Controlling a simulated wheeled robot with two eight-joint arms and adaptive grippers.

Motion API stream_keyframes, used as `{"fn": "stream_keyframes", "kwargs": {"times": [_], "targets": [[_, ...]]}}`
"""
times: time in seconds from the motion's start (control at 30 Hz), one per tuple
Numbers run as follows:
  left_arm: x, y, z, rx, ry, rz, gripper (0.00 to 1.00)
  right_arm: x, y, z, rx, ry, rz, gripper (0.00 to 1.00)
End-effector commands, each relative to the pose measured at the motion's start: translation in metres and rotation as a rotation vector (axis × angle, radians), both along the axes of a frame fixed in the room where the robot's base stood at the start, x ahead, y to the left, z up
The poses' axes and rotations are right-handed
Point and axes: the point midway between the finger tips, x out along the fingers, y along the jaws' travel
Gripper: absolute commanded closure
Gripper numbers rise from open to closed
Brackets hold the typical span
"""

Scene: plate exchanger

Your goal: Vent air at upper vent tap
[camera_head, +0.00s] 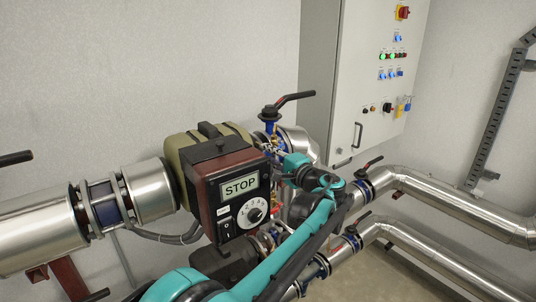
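My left arm, teal and black, rises from the bottom edge to the pipe fittings beside the control box. Its gripper (272,150) is small in view, just right of the box's upper right corner, among small fittings below the blue valve (269,130) with a black lever (291,100). The upper vent tap cannot be clearly told apart from these fittings. I cannot tell whether the fingers touch or hold anything, or whether they are open. My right gripper is not in view.
The dark red control box (208,190) shows "STOP" and a dial. Silver pipes (40,232) run left and to the right. A grey cabinet (365,60) with lit buttons stands behind.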

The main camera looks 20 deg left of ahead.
Motion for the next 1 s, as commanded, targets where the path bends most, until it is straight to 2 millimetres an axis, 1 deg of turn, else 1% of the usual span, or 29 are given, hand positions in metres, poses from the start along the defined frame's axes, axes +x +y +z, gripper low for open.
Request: {"fn": "stream_keyframes", "kwargs": {"times": [0.27, 0.47, 0.67, 1.0], "targets": [[0.000, 0.000, 0.000, 0.007, 0.010, 0.000, 1.00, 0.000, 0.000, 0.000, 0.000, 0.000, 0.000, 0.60], [0.000, 0.000, 0.005, 0.047, 0.062, 0.000, 1.00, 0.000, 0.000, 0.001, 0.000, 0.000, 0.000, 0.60], [0.001, -0.001, 0.014, 0.133, 0.172, 0.000, 1.00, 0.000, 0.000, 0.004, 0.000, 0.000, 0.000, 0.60], [0.007, -0.006, 0.032, 0.328, 0.422, 0.000, 1.00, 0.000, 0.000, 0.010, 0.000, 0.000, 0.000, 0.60]]}}
